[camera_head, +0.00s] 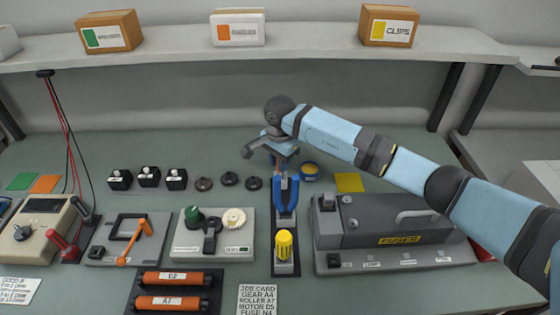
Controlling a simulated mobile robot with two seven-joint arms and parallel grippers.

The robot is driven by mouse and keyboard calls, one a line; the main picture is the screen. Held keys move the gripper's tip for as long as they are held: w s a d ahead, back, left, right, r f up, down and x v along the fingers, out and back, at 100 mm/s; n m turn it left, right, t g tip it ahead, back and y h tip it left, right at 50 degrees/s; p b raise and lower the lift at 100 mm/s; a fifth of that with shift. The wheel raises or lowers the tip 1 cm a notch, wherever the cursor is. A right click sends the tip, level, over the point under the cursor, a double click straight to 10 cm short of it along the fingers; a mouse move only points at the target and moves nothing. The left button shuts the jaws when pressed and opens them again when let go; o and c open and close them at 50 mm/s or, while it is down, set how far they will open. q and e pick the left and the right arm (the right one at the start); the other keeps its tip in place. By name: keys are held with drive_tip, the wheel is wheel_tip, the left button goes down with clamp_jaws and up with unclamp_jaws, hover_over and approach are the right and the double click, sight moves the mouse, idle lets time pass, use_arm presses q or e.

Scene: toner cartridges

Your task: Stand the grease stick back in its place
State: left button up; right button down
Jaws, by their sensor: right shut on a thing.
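My right gripper (268,157) reaches in from the right over the back middle of the bench. It is shut on a slim thing, mostly hidden by the fingers, that I take to be the grease stick; its tilt cannot be told. The gripper is just behind and above the blue-handled pliers (286,194), which stand on a dark strip-shaped holder (286,268). A yellow-topped tool (284,244) stands at the front of this holder. My left gripper is not in view.
A grey fuser unit (395,222) stands right of the holder, under my right forearm. A gear panel (213,245) is on its left. Dark round pieces (229,179) lie left of the gripper. Orange rollers (171,303) lie in front. A shelf (180,52) runs above the back.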

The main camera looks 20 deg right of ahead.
use_arm(q)
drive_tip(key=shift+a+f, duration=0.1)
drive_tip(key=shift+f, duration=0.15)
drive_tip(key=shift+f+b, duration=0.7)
drive_tip(key=shift+b, duration=0.1)
use_arm(e)
drive_tip(key=shift+f, duration=0.85)
drive_tip(key=c, duration=0.9)
unclamp_jaws()
drive_tip(key=shift+r, duration=0.1)
wheel_tip(320, 180, up, 14)
drive_tip(key=shift+f+b, duration=0.1)
drive_tip(key=shift+b, duration=0.2)
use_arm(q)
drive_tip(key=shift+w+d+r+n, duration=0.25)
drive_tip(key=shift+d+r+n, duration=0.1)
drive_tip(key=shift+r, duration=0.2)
